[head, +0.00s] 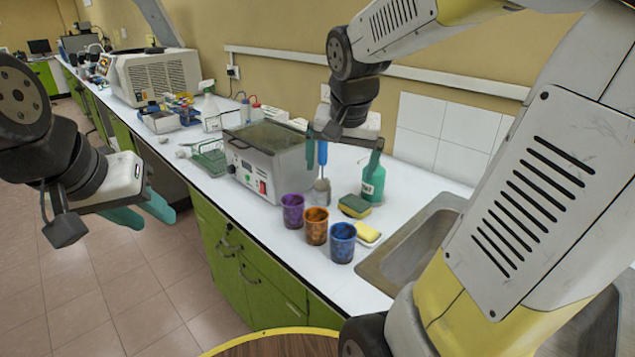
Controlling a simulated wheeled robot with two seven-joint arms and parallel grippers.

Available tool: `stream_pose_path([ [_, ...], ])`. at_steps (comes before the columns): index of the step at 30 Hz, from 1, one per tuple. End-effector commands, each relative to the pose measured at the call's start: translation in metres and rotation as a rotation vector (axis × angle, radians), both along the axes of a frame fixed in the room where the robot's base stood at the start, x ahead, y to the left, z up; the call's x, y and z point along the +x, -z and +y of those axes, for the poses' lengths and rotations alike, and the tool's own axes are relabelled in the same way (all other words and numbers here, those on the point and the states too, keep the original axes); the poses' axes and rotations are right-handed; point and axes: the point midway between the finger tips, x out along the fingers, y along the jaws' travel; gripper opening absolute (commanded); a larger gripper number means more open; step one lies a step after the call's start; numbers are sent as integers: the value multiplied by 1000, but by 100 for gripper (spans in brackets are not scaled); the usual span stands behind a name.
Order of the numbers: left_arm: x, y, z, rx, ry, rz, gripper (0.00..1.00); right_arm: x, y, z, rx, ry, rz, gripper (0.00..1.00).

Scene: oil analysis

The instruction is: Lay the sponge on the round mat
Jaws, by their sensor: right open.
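A sponge (354,206), yellow with a green top, lies on the white counter, left of the sink. My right gripper (342,150) is open and empty, pointing down behind and above the sponge, near a green bottle. My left gripper (142,213) is off the counter at the left, its teal fingers apart with nothing between them. No round mat is clearly seen on the counter. A round brown surface with a yellow rim (275,340) is cut off at the bottom edge; I cannot tell whether it is the mat.
Purple (293,211), orange (316,226) and blue (342,243) cups stand near the sponge. A small yellow block (367,233) lies by the sink (410,245). The green bottle (373,184), a blue-handled brush (322,158) and a grey machine (266,160) stand behind.

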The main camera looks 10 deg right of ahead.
Motion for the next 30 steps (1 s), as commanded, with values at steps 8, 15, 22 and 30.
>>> stream_pose_path([
  [8, 0, 0, 0, 0, 0, 0, 36, -91, -18, 39, 24, -343, -136, 100],
  [15, 0, 0, 0, 0, 0, 0, 36, -117, -17, 52, 21, -467, -193, 100],
  [22, 0, 0, 0, 0, 0, 0, 36, -118, -17, 53, 20, -474, -194, 100],
  [30, 0, 0, 0, 0, 0, 0, 36, -118, -17, 53, 20, -472, -194, 100],
])
